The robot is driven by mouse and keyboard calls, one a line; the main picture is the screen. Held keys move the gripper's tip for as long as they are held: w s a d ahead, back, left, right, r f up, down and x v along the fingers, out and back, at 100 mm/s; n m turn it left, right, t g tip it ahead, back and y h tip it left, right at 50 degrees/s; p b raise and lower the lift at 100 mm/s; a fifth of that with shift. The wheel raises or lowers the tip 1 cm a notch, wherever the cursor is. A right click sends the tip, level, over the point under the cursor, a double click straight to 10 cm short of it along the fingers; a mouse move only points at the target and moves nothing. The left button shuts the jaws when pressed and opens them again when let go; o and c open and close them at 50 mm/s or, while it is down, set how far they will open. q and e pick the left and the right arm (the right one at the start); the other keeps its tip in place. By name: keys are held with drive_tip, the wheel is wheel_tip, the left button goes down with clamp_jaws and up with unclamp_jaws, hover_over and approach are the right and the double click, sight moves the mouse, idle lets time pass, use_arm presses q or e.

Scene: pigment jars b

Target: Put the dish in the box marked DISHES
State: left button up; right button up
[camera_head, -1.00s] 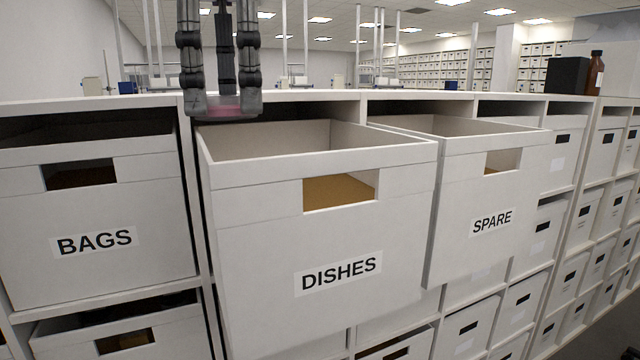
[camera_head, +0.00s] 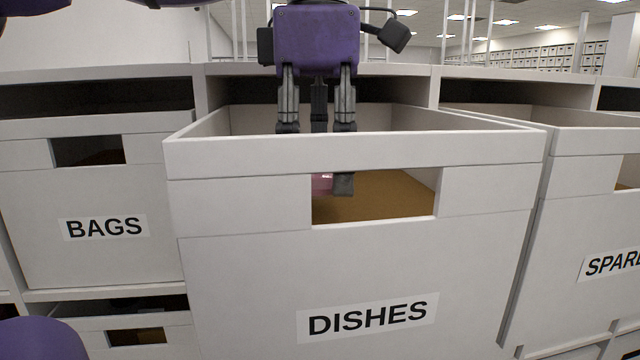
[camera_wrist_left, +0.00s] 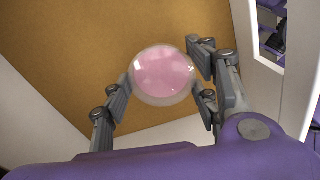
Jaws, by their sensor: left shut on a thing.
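The box marked DISHES (camera_head: 225,250) is pulled out of the shelf, with its top open. My left gripper (camera_head: 325,185) reaches down inside this box, its fingers partly hidden behind the front wall. The dish (camera_head: 321,183) is round, clear and pink, and a bit of it shows through the handle slot. In the left wrist view the dish (camera_wrist_left: 163,75) sits between the fingers, and the gripper (camera_wrist_left: 165,90) is shut on it. The brown box floor (camera_wrist_left: 75,60) lies below it; I cannot tell the gap. My right gripper is not in view.
The box marked BAGS (camera_head: 90,200) stands at the left. The box marked SPARE (camera_head: 580,210) is pulled out at the right, its top open. The box walls close in around my left gripper. A shelf edge (camera_head: 110,75) runs behind.

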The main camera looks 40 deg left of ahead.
sight(318, 187)
use_arm(q)
drive_tip(key=shift+f, duration=1.5)
drive_tip(key=shift+f, duration=0.15)
drive_tip(key=o, duration=1)
drive_tip(key=shift+o, duration=0.2)
wheel_tip(318, 187, up, 12)
drive_tip(key=shift+r, duration=0.15)
